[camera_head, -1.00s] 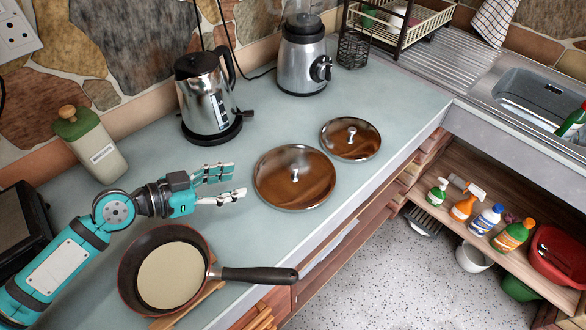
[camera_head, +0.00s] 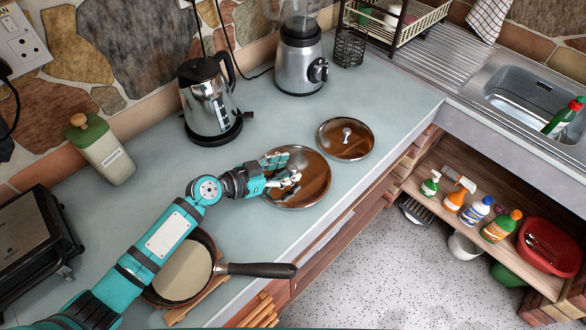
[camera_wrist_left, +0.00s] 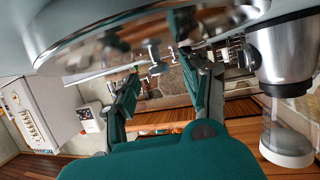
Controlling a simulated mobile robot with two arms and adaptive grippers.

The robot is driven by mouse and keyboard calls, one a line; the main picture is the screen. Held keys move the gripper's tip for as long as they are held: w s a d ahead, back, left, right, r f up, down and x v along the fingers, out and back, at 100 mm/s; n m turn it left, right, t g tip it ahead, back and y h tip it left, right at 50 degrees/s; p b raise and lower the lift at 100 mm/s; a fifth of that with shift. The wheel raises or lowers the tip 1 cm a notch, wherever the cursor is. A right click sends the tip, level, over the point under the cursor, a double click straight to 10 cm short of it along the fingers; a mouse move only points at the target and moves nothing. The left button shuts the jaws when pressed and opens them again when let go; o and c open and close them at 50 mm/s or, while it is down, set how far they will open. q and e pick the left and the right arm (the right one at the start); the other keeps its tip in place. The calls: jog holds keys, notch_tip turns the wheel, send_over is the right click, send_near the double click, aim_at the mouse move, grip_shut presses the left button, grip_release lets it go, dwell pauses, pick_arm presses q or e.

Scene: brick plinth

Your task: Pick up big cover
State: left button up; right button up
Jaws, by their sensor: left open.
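The big cover (camera_head: 314,188), a round brown shiny lid with a metal rim, lies flat on the counter. My left gripper (camera_head: 284,171) is over its left and middle part, fingers open, and hides its knob in the head view. In the left wrist view the shiny cover (camera_wrist_left: 85,50) fills the upper left. A small metal knob (camera_wrist_left: 154,56) shows between the open fingertips (camera_wrist_left: 157,72). I cannot tell whether the fingers touch it. My right gripper is not in view.
A smaller cover (camera_head: 358,148) lies just right and behind. A pan (camera_head: 252,269) sits partly under my left arm. A kettle (camera_head: 207,105), a blender (camera_head: 299,62) and a green-lidded canister (camera_head: 103,155) stand at the back. The counter's front edge is close to the big cover.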

pick_arm(q)
jog(key=shift+w+d+f, duration=0.1)
jog(key=shift+w+d, duration=0.1)
jog(key=shift+d, duration=0.1)
jog(key=shift+a, duration=0.1)
jog(key=shift+c, duration=0.4)
grip_shut()
